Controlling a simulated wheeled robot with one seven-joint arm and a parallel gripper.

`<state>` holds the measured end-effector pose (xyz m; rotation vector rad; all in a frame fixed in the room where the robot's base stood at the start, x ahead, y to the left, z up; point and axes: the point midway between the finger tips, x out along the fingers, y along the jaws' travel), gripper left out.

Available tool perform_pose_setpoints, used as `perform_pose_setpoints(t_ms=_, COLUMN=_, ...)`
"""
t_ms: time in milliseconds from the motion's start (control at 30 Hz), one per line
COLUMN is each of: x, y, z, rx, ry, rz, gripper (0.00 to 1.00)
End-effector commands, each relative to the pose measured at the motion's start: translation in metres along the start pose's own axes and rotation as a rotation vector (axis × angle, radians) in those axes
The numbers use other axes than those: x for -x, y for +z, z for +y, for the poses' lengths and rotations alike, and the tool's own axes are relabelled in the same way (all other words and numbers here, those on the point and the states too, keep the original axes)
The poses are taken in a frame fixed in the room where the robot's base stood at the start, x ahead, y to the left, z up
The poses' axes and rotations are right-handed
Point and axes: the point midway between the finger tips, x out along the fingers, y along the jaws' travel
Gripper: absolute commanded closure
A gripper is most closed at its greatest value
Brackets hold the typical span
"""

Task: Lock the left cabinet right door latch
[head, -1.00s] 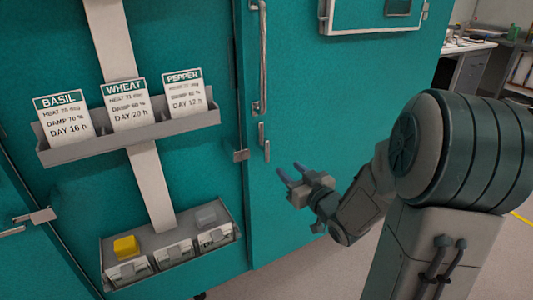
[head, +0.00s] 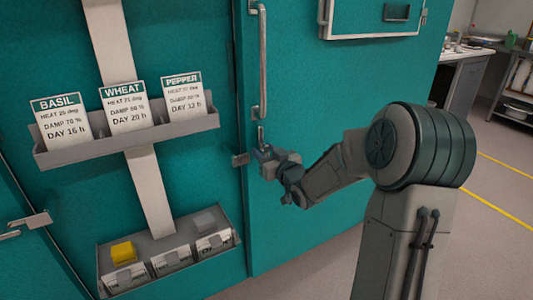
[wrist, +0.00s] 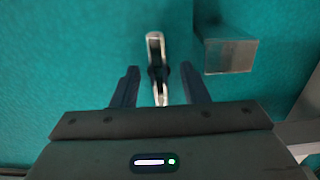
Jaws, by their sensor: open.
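The latch lever (head: 261,135) is a small metal bar on the teal door (head: 310,190), below the long vertical handle (head: 263,60). A grey latch catch (head: 240,159) sits at the door's edge, left of the lever. My gripper (head: 262,155) is at the lever and hides its lower part in the head view. In the wrist view my open gripper (wrist: 160,70) has a dark finger on either side of the upright lever (wrist: 154,45), with gaps showing to both. The grey catch also shows right of the fingers in the wrist view (wrist: 230,55).
A card rack (head: 130,140) and a lower tray (head: 108,268) with a yellow block (head: 123,252) stand out on the teal panel to the left. Another latch (head: 33,220) is at far left. A bench (head: 465,60) stands at the back right. Floor at right is clear.

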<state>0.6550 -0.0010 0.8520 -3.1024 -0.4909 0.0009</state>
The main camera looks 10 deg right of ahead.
Motion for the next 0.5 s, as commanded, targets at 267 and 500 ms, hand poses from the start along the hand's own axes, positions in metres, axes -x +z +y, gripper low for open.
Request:
perform_pose_setpoints(t_ms=267, x=0.0002, y=-0.0002, z=0.0001, rx=0.000, ry=0.000, rz=0.000, gripper=0.85)
perform_pose_setpoints(t_ms=500, x=0.0003, y=-0.0001, z=0.0001, rx=0.003, ry=0.000, rz=0.001, gripper=1.00)
